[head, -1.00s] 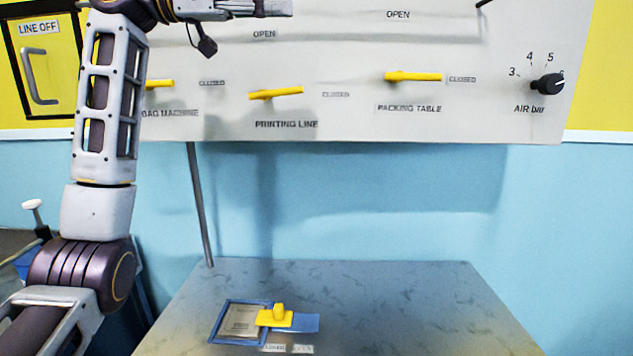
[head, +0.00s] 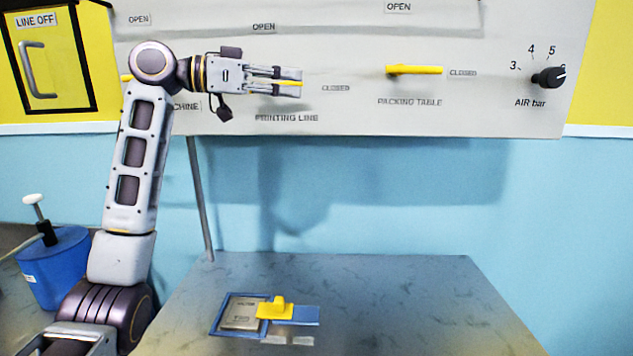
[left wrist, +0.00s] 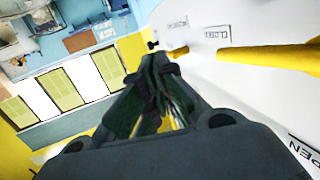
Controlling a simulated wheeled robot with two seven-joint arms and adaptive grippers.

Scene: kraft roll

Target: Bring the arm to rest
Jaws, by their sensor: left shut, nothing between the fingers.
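My left gripper (head: 299,82) is level in front of the white valve panel (head: 450,108), pointing right. Its fingers are shut with nothing held. The yellow PRINTING LINE handle (head: 287,83) shows in part behind the fingers; I cannot tell whether they touch it. In the left wrist view my left gripper (left wrist: 158,100) points away along the panel, with a large yellow handle (left wrist: 275,56) to its right. The yellow PACKING TABLE handle (head: 414,70) lies level beside its CLOSED label. My right gripper is not in view.
A black AIR knob (head: 549,77) is at the panel's right. Below stands a grey table (head: 400,305) with a blue-framed plate (head: 240,313) and a yellow-handled slide (head: 275,309). A blue container (head: 55,270) is at lower left. Space between panel and table is clear.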

